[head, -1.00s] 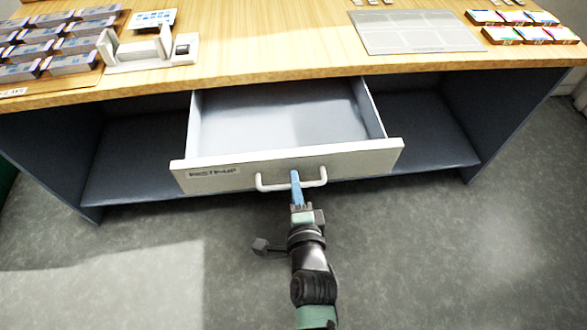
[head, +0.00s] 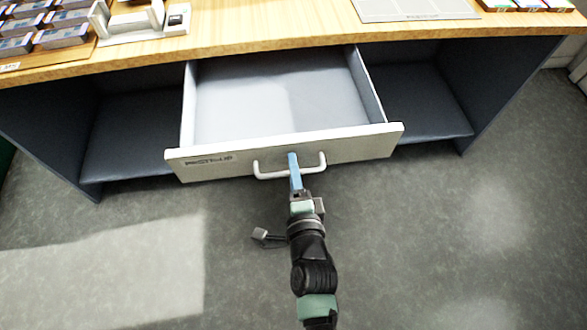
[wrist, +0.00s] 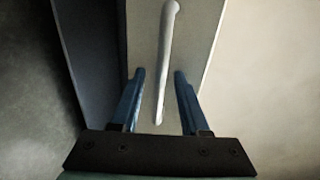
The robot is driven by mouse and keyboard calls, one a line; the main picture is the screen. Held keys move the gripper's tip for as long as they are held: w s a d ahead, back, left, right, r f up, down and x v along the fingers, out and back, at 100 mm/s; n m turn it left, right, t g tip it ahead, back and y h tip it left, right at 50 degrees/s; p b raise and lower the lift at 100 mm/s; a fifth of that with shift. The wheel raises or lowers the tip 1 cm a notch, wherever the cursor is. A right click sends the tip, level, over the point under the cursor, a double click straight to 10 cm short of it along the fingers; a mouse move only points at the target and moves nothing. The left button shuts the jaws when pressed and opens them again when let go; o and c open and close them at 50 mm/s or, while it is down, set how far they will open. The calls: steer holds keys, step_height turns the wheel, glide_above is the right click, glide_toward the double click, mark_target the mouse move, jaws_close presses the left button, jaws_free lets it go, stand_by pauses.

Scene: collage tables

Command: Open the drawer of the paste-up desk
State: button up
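The drawer (head: 280,95) of the wooden-topped desk is pulled well out, and its grey inside looks empty. Its pale front (head: 350,148) carries a dark label (head: 208,160) at the left and a white bar handle (head: 270,172). My gripper (head: 294,163) is at the middle of this handle, its blue fingers reaching over the bar. In the wrist view my gripper (wrist: 159,75) has its fingers apart, one on each side of the handle bar (wrist: 166,50), with gaps showing beside the bar.
The desk top (head: 270,30) holds a white stand (head: 135,22) and several boxed items at the left, and a grey sheet (head: 415,8) at the right. Open shelf bays (head: 420,100) flank the drawer. The grey floor (head: 440,240) in front is clear.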

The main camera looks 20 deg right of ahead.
steer(key=p+v, duration=0.1)
steer(key=v, duration=1.2)
stand_by(0.5)
